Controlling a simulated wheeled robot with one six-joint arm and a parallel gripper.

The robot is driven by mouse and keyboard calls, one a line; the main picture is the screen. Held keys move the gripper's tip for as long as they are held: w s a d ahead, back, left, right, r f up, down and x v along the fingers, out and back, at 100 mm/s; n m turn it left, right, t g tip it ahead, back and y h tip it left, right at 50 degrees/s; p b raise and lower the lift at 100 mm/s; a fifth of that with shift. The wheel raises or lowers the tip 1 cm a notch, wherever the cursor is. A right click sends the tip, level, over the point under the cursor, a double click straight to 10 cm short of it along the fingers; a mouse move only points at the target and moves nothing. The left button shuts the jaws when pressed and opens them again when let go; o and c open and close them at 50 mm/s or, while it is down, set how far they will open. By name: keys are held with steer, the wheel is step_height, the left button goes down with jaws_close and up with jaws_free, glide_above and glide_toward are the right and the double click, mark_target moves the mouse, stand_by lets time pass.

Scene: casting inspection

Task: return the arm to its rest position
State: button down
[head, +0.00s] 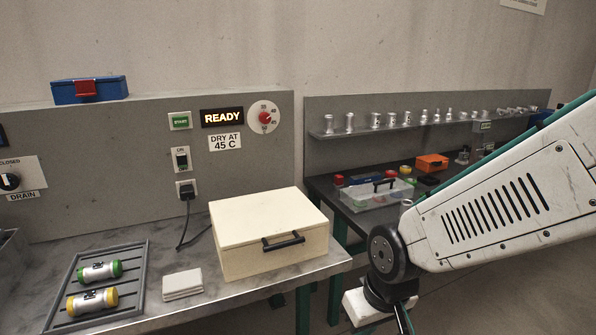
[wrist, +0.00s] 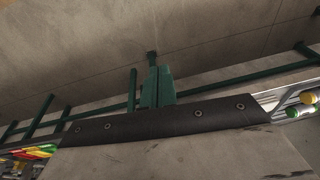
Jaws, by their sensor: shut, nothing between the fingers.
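My arm (head: 500,205) reaches in from the right edge of the head view, with its dark joint (head: 390,252) in front of the right-hand bench. My gripper is not clear in the head view. In the wrist view my gripper (wrist: 158,70) shows as two green fingers side by side, closed together with nothing between them. They are over bare floor, apart from any object.
A cream box (head: 268,236) with a black handle, white plates (head: 183,284) and a slatted rack (head: 72,310) with two capped cylinders stand on the left bench. A clear-lidded case (head: 376,195) is on the right bench. Green rails (wrist: 240,78) cross the wrist view.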

steer(key=s+d+r+m+h, duration=0.1)
steer(key=s+d+r+m, duration=0.3)
steer(key=s+d+r, duration=0.8)
step_height(320, 180, up, 2)
steer(key=d, duration=0.3)
steer(key=shift+r, duration=0.15)
